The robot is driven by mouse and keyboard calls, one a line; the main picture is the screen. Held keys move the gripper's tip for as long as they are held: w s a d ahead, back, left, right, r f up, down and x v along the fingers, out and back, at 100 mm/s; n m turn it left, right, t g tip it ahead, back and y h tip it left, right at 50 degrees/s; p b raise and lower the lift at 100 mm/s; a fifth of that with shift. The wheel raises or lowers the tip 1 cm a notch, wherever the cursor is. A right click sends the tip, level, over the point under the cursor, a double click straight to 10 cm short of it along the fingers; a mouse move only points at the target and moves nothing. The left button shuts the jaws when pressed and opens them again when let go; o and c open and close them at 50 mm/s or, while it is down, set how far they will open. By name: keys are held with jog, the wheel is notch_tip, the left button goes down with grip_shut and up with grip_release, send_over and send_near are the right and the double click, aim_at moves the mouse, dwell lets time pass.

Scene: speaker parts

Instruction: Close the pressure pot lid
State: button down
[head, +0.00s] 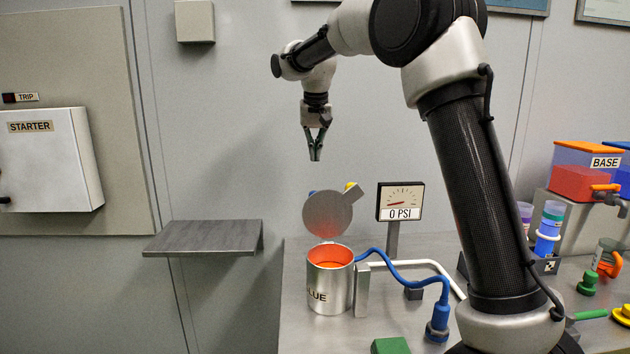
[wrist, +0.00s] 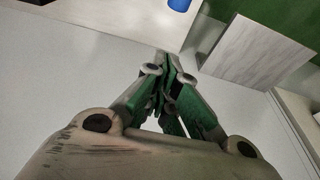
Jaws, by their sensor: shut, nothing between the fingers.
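The pressure pot (head: 330,287) is a silver can marked "LUE" in the visible part of its label, with an orange inside showing at its open top. Its round grey lid (head: 328,214) stands raised and tilted up behind the pot's mouth, with a tab at its upper right. My gripper (head: 315,158) hangs fingers down above the lid, well apart from it. It is shut and empty. In the wrist view the green-sided fingers (wrist: 167,65) are together, and neither the pot nor the lid can be made out there.
A gauge (head: 400,203) reading 0 PSI stands right of the lid. A blue hose (head: 400,283) runs from the pot to a blue fitting (head: 438,322). A grey shelf (head: 205,237) juts out at left. Colored containers (head: 585,170) stand at far right. The air around my gripper is clear.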

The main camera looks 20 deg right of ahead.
jog(key=a+x, duration=0.1)
jog(key=x, duration=0.9)
jog(key=s, duration=0.3)
jog(key=shift+s+r, duration=0.1)
jog(key=shift+s, duration=0.3)
